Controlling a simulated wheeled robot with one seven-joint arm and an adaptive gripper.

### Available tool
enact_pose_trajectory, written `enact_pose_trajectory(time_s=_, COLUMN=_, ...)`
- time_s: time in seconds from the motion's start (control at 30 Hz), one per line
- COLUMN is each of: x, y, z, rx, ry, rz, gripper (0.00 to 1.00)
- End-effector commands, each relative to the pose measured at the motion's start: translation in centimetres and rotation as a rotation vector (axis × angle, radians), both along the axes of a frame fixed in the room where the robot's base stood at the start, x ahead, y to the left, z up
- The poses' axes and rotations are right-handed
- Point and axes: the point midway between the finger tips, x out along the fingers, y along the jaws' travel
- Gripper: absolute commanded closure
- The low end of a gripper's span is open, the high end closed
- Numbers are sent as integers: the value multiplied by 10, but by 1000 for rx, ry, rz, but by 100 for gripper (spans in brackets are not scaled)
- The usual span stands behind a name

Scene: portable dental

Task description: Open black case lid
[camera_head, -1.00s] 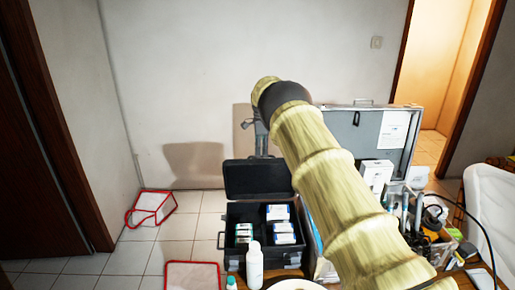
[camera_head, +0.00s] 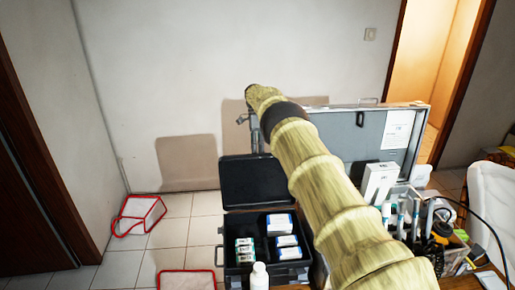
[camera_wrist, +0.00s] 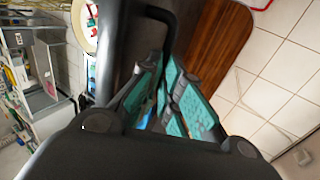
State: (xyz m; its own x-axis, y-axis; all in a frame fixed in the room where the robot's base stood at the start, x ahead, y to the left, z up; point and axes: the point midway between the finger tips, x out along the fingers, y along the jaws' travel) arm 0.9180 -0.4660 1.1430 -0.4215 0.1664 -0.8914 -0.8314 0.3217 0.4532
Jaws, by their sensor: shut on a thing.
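The black case (camera_head: 229,269) stands open in the head view, with small boxes inside. Its black lid (camera_head: 259,182) is raised and leans back behind the case body. My gripper (camera_head: 243,119) shows only as a small grey part beyond the lid's upper edge; my arm hides most of it. In the wrist view my gripper (camera_wrist: 165,95) has its teal-padded fingers closed around a bent black bar (camera_wrist: 164,50). A broad dark surface lies beside that bar. I cannot tell for sure that the bar belongs to the lid.
A large grey case (camera_head: 345,135) stands open to the right, behind my arm. A white bottle (camera_head: 259,277) stands in front of the black case. Tools and bottles crowd the right side.

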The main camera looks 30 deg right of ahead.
Motion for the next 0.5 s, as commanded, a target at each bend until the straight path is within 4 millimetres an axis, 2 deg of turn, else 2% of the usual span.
enact_pose_trajectory(time_s=0.03, x=-4, y=6, z=-22, rx=13, ry=20, rz=3, gripper=100)
enact_pose_trajectory(time_s=0.2, x=-4, y=6, z=-22, rx=13, ry=19, rz=3, gripper=100)
enact_pose_trajectory(time_s=0.23, x=-4, y=6, z=-22, rx=12, ry=19, rz=2, gripper=88)
enact_pose_trajectory(time_s=0.33, x=-5, y=4, z=-21, rx=11, ry=18, rz=0, gripper=70)
enact_pose_trajectory(time_s=0.5, x=-6, y=-1, z=-16, rx=6, ry=15, rz=-4, gripper=68)
